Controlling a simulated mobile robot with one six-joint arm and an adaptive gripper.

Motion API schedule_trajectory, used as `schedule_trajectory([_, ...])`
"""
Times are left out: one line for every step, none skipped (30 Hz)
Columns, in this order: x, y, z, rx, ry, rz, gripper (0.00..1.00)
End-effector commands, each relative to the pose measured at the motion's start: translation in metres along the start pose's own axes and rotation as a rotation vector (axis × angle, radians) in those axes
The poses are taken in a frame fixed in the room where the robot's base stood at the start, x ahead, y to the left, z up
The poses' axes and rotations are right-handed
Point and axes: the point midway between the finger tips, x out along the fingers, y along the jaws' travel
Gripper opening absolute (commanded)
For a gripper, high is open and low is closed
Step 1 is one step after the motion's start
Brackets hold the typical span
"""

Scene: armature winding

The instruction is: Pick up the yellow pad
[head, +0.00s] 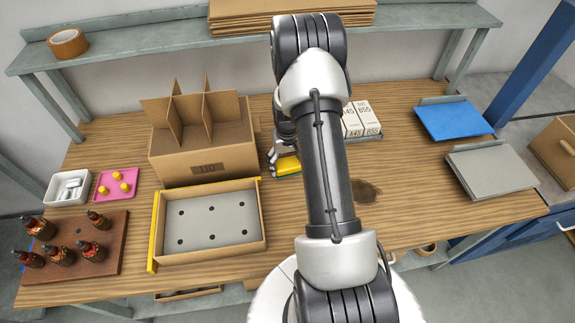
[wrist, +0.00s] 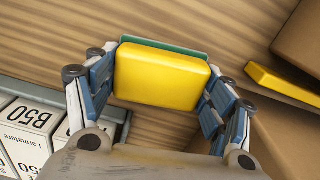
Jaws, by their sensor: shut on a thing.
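The yellow pad (wrist: 162,77) is a thick yellow block with a green layer on its far side. It sits between the two fingers of my gripper (wrist: 158,92), which are shut on it from both sides. In the head view the yellow pad (head: 287,165) shows just left of my arm, with a green edge below. My gripper (head: 275,160) is partly hidden behind the arm there. I cannot tell whether the pad touches the table.
A divided cardboard box (head: 203,155) stands left of the gripper, with a shallow tray (head: 262,215) in front. White labelled boxes (head: 362,120) stand to the right behind my arm. Bare wooden table (head: 420,190) lies right of the arm. A shelf (head: 150,42) spans the back.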

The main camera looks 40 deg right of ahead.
Motion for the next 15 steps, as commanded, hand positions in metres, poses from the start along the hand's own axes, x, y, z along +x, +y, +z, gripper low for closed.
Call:
schedule_trajectory([-0.001, 0.000, 0.000, 0.000, 0.000, 0.000, 0.51])
schedule_trajectory([-0.002, 0.000, 0.000, 0.000, 0.001, 0.000, 0.51])
schedule_trajectory([-0.004, 0.000, 0.000, 0.000, 0.001, 0.000, 0.51])
schedule_trajectory([-0.005, 0.000, 0.000, 0.000, 0.001, 0.000, 0.51])
schedule_trajectory([-0.007, 0.000, -0.001, 0.000, 0.002, 0.000, 0.51])
schedule_trajectory([-0.011, 0.000, -0.001, 0.000, 0.002, 0.000, 0.51])
schedule_trajectory([-0.015, 0.000, -0.001, 0.000, 0.002, 0.000, 0.51])
schedule_trajectory([-0.018, 0.000, -0.001, 0.000, 0.002, 0.000, 0.51])
schedule_trajectory([-0.025, 0.000, -0.001, 0.000, 0.003, 0.000, 0.51])
schedule_trajectory([-0.030, 0.000, -0.001, 0.000, 0.003, 0.000, 0.51])
schedule_trajectory([-0.036, 0.000, -0.001, 0.000, 0.003, 0.000, 0.51])
schedule_trajectory([-0.045, 0.000, -0.001, 0.000, 0.004, 0.001, 0.51])
schedule_trajectory([-0.052, 0.000, -0.001, 0.000, 0.003, 0.000, 0.51])
schedule_trajectory([-0.060, 0.000, -0.001, 0.000, 0.004, 0.001, 0.51])
schedule_trajectory([-0.071, 0.000, -0.001, 0.000, 0.005, 0.001, 0.51])
